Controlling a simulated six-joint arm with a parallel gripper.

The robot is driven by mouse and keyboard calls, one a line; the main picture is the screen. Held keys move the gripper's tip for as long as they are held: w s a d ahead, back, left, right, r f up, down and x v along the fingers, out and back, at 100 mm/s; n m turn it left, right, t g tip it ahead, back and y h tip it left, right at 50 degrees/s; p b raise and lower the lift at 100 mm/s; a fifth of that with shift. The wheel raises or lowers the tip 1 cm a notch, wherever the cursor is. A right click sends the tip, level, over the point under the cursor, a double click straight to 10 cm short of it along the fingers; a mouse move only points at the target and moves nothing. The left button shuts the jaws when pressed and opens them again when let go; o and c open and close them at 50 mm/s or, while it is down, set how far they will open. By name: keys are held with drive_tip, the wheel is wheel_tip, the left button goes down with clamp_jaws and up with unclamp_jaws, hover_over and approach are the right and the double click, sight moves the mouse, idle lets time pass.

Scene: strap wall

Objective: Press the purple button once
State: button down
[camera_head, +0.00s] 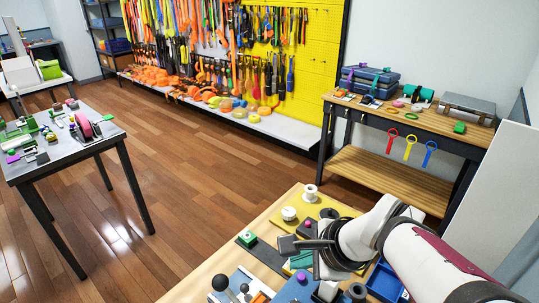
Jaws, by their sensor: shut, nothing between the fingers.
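A small purple knob-like piece (301,276), which looks like the purple button, stands on a blue panel (284,292) at the front of the wooden table. A second, more magenta round top (308,223) shows farther back, beside the arm. My gripper (302,244) is at the end of the white arm, over the table between these two pieces. It is shut and empty. It appears apart from the purple piece, but its height above the table is hard to judge. The arm and wrist hide part of the table to the right.
A green button on a block (247,239), a white spool (311,193) and a yellow board (288,222) crowd the table around my gripper. Dark ball-topped levers (220,283) stand at the front left. A blue tray (385,281) lies right, under the arm.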

sight(304, 278)
drive_tip(key=w+d+m, duration=0.1)
drive_tip(key=w+m+t, duration=0.1)
drive_tip(key=w+d+m, duration=0.1)
drive_tip(key=w, duration=0.1)
drive_tip(key=shift+d+r, duration=0.35)
drive_tip(key=shift+r, duration=0.05)
drive_tip(key=shift+f, duration=4.45)
drive_tip(key=shift+f, duration=0.4)
drive_tip(key=shift+f, duration=0.5)
drive_tip(key=shift+r, duration=0.95)
